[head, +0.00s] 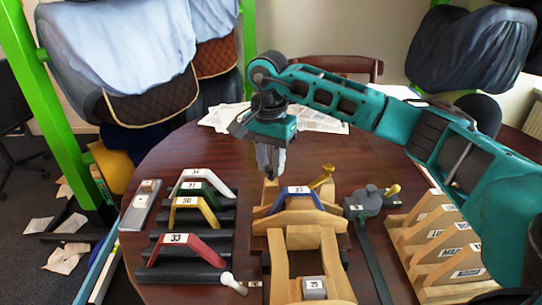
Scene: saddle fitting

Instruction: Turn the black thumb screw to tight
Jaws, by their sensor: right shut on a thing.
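My right gripper (270,172) points down at the far end of the wooden saddle tree (303,238). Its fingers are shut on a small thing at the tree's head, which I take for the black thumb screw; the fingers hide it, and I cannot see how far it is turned. A blue arched gullet plate (297,200) with a number label sits across the tree, just in front of the gripper. A brass-coloured screw (322,178) stands tilted at the plate's right side. My left gripper is not in view.
Several coloured arched plates, such as the red one (186,249), stand on dark racks to the left. A grey tool with a brass knob (370,202) and a wooden slotted rack (440,245) stand to the right. Papers (318,121) lie behind on the round table.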

